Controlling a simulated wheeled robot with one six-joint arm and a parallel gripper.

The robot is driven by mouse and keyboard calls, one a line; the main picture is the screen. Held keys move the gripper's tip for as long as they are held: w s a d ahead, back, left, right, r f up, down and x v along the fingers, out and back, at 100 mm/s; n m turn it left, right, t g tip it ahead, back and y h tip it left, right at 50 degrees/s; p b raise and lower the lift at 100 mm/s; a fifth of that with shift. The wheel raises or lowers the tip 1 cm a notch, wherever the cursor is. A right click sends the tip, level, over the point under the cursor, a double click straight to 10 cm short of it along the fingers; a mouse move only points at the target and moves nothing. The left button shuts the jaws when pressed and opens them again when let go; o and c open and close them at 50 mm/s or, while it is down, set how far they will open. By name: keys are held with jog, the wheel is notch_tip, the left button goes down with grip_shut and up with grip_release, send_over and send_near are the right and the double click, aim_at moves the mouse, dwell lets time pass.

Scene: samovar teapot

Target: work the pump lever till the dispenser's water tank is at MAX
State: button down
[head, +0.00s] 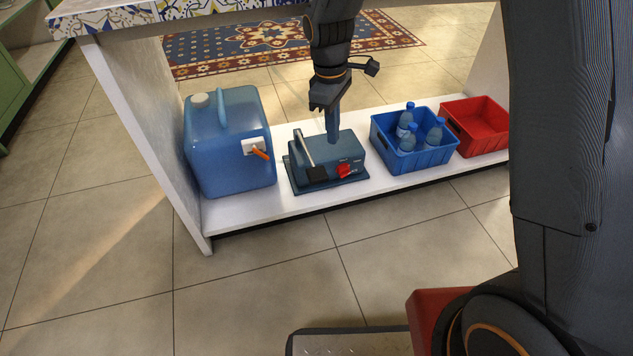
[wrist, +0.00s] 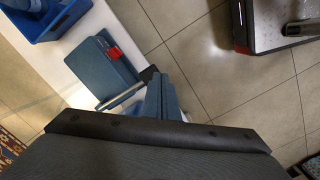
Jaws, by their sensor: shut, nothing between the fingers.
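A blue-grey pump box (head: 338,158) stands on the low white shelf, with a red knob (head: 344,172) on its front. Its pump lever (head: 306,152) is a pale metal bar with a black grip (head: 317,173), which hangs low at the front left of the box. In the wrist view the lever bar (wrist: 125,95) and black grip (wrist: 148,74) lie close to the fingers. My gripper (head: 332,137) points down, shut and empty, over or just behind the box; I cannot tell if it touches it. No dispenser tank with a MAX mark is in view.
A blue crate (head: 425,158) with several bottles and a red crate (head: 485,138) stand right.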

aim_at(313, 172)
jog(key=w+a+f+n+b, duration=0.3)
jog(key=w+a+f, duration=0.1)
jog(key=f, duration=0.4)
jog(key=shift+w+a+f+b, duration=0.25)
jog(key=shift+a+b, duration=0.15)
jog(key=shift+a, duration=0.25)
jog(key=f+b, duration=0.7)
jog(key=shift+s+d, duration=0.1)
jog(key=shift+d, duration=0.25)
jog(key=shift+f, duration=2.15)
jog(key=shift+a+r, duration=0.1)
